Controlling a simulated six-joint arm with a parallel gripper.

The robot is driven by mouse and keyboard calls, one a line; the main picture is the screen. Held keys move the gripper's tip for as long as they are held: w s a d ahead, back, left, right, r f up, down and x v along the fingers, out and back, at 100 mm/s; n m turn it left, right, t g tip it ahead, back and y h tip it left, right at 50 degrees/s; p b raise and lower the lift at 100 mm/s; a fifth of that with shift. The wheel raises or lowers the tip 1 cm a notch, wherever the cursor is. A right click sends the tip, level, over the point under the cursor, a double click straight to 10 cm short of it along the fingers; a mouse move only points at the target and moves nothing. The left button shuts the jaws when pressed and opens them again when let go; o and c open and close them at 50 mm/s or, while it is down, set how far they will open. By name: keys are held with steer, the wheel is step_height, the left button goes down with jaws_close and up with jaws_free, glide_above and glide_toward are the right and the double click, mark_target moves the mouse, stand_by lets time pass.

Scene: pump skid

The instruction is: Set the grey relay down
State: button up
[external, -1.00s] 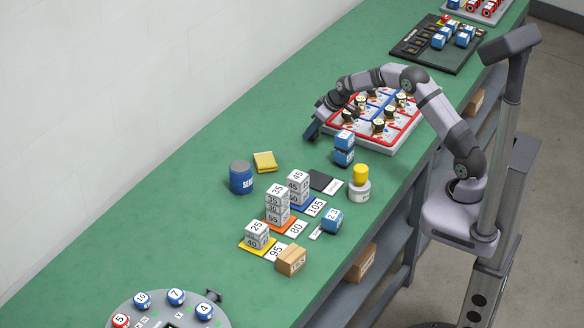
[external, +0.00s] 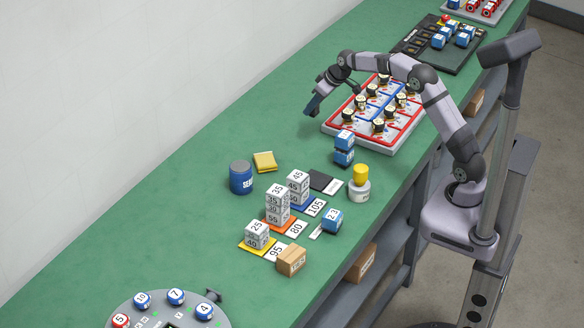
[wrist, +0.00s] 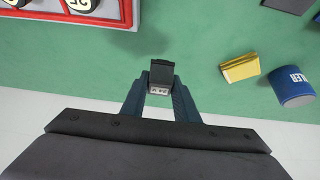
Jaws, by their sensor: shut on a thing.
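My gripper (wrist: 160,84) is shut on a small relay (wrist: 160,74) in the wrist view. The relay has a dark block end and a pale grey face with small lettering, and it sits between the two fingertips over the green bench top. In the external view my gripper (external: 313,105) points down to the left of the red-rimmed tray (external: 346,133), on its wall side. The relay is too small and dark to make out there. The gap between relay and bench cannot be judged exactly.
Green bench (external: 255,118) is clear between tray and wall. A yellow pad (external: 264,162) and a blue can (external: 241,178) stand nearer the camera. Stacked blue blocks (external: 344,148) stand by the tray, and numbered grey block stacks (external: 277,205) lie further forward.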

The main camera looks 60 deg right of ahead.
steer(key=w+a+n+p, duration=0.1)
steer(key=a, duration=1.1)
steer(key=w+a+n+y+p, duration=0.1)
steer(key=a, duration=1.1)
steer(key=w+a+n+p, duration=0.1)
steer(key=w+a+p, duration=0.1)
steer(key=a, duration=1.1)
steer(key=shift+w+r+n+y, duration=0.1)
steer(key=shift+r+n+y, duration=0.2)
steer(key=shift+r, duration=0.05)
steer(key=s+a+p, duration=0.1)
steer(key=s+a, duration=0.3)
steer(key=a, duration=0.8)
steer(key=shift+n+y, duration=0.3)
steer(key=shift+n, duration=0.1)
steer(key=shift+s+f+p, duration=0.1)
steer(key=shift+f+p, duration=0.8)
steer(key=shift+f, duration=4.25)
steer(key=shift+f, duration=0.1)
steer(key=o, duration=1.2)
steer(key=shift+c, duration=0.2)
